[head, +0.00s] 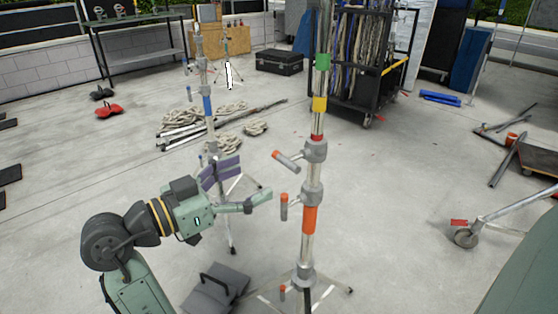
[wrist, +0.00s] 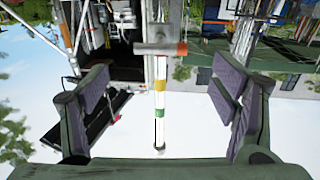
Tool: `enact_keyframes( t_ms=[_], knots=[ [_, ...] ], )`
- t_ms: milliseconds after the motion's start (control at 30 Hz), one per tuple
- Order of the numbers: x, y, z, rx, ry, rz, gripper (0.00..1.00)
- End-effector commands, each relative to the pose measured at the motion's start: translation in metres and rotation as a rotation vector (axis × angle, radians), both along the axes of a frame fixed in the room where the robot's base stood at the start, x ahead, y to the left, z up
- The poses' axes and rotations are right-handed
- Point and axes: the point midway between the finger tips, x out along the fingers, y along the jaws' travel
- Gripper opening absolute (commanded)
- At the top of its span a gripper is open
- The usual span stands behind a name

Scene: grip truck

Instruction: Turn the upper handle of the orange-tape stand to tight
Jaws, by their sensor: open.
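The orange-tape stand is the near upright pole, with an orange band (head: 309,220) around its middle. Its upper handle (head: 287,160) is a grey bar with an orange end, sticking out left and tilted from the top collar (head: 315,150). A second handle (head: 284,207) hangs upright below it. My gripper (head: 245,184) is open and empty, left of the pole and a little below the upper handle. In the wrist view, which is upside down, the upper handle (wrist: 181,48) crosses the pole near the top, between and beyond my spread purple-padded fingers (wrist: 168,105).
A lower handle (head: 282,292) projects near the stand's base. Another stand with blue tape (head: 208,106) is behind my gripper. A black cart (head: 372,95) with hanging cables stands behind the pole. A grey case (head: 215,290) lies on the floor below.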

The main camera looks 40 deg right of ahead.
Motion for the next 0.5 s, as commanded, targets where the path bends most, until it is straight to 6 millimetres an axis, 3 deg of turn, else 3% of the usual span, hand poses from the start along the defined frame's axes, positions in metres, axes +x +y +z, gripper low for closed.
enact_keyframes(
  t_ms=[300, 500],
  knots=[
    [-0.002, -0.061, 0.003, -0.001, 0.002, -0.002, 0.80],
    [-0.001, -0.086, 0.002, -0.001, 0.001, 0.002, 0.80]
  ],
)
